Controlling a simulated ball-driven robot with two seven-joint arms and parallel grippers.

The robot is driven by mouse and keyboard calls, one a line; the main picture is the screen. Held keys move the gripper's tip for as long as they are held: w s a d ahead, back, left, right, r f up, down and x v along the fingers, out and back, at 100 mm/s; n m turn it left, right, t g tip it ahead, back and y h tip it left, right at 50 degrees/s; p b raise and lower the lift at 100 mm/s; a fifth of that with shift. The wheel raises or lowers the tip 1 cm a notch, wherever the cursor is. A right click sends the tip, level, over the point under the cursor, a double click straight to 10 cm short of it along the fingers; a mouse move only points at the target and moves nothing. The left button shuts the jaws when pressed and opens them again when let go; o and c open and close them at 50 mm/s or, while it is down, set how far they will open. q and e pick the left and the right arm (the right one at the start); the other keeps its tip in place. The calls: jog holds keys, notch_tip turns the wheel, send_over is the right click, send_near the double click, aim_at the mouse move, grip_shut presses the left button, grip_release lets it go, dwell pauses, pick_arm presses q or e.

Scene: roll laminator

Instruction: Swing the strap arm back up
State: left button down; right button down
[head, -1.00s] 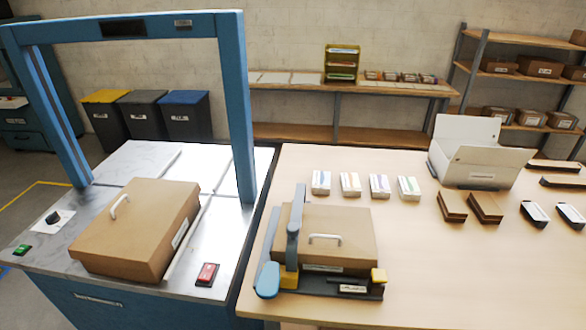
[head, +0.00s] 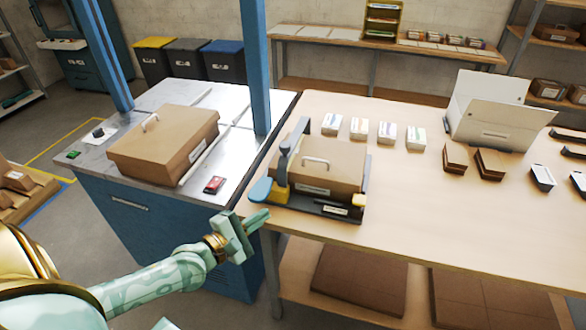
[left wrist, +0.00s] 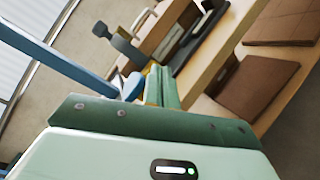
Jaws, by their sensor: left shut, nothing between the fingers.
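A strapping device (head: 323,211) stands near the front left corner of the wooden table, with a brown lidded box (head: 322,172) on it. Its grey strap arm (head: 298,138) runs along the box's left side. A blue rounded paddle (head: 260,191) sits low at the near left corner, beside a yellow block. The paddle also shows in the left wrist view (left wrist: 131,87), just beyond my fingers. My left gripper (head: 258,218) is shut and empty, just in front of the paddle, near the table edge. A gap between fingertips and paddle is hard to judge. My right gripper is out of view.
A blue-framed machine with a steel top (head: 165,96) stands left of the table, holding another brown box (head: 160,143) and a red switch (head: 214,185). Small cartons, brown blocks and an open white box (head: 485,118) lie on the table. The table's front middle is clear.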

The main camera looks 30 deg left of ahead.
pick_arm(q)
jog(key=w+a+r+n+t+y, duration=0.1)
jog(key=w+a+r+n+t, duration=0.1)
jog(key=a+r+n, duration=0.5)
jog(key=shift+n, duration=0.6)
jog(key=w+d, duration=0.1)
jog(key=w, duration=0.1)
jog(key=w+d, duration=0.1)
jog(key=w, duration=0.2)
jog(key=w+d, duration=0.1)
jog(key=w, duration=0.2)
jog(key=shift+w, duration=0.95)
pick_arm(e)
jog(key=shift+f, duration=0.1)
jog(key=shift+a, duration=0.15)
pick_arm(q)
jog(key=shift+r, duration=0.1)
